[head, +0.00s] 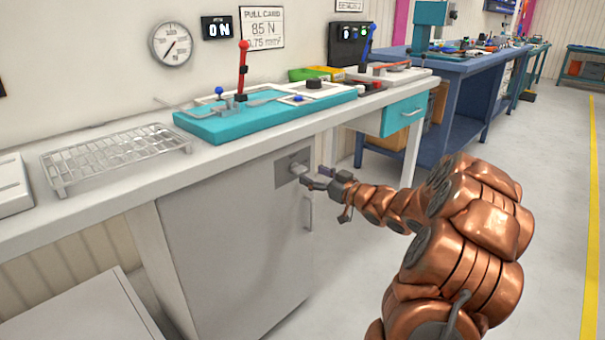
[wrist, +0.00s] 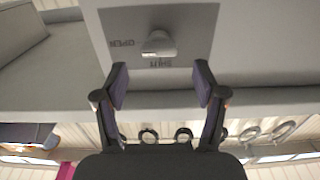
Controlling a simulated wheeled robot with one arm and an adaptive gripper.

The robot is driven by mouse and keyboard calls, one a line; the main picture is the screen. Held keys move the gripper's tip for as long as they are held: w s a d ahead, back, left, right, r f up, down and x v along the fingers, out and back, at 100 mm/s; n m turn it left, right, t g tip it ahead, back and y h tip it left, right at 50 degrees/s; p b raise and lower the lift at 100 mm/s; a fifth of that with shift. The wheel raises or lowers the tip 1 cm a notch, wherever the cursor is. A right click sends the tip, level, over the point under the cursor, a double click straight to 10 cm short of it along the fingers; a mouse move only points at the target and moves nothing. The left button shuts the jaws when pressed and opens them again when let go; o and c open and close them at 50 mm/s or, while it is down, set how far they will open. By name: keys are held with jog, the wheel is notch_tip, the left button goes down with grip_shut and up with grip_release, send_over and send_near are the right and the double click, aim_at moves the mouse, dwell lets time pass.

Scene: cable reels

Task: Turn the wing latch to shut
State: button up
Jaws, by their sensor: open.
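The wing latch (wrist: 158,44) is a light grey knob on a darker grey plate (wrist: 200,22) in the wrist view. The plate's lettering appears upside down there: OPEN left of the latch, SHUT just below it. I cannot tell clearly which word the wing points to. In the head view the latch (head: 296,168) is on the upper part of a grey cabinet door (head: 235,240) under the bench. My gripper (head: 318,178) is in front of it. In the wrist view its two fingers (wrist: 160,78) are apart, nothing between them, with the latch just beyond the tips.
A vertical door handle (head: 308,212) is below the latch. The white bench top (head: 225,150) overhangs above and carries a teal lever fixture (head: 225,122) and a wire rack (head: 115,155). Open floor (head: 545,210) lies to the right, with a blue bench (head: 465,105) behind.

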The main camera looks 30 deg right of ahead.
aim_at(303, 170)
jog(key=shift+b+x, duration=0.55)
jog(key=shift+x, duration=1.9)
jog(key=c, duration=1.1)
jog(key=shift+c, duration=0.2)
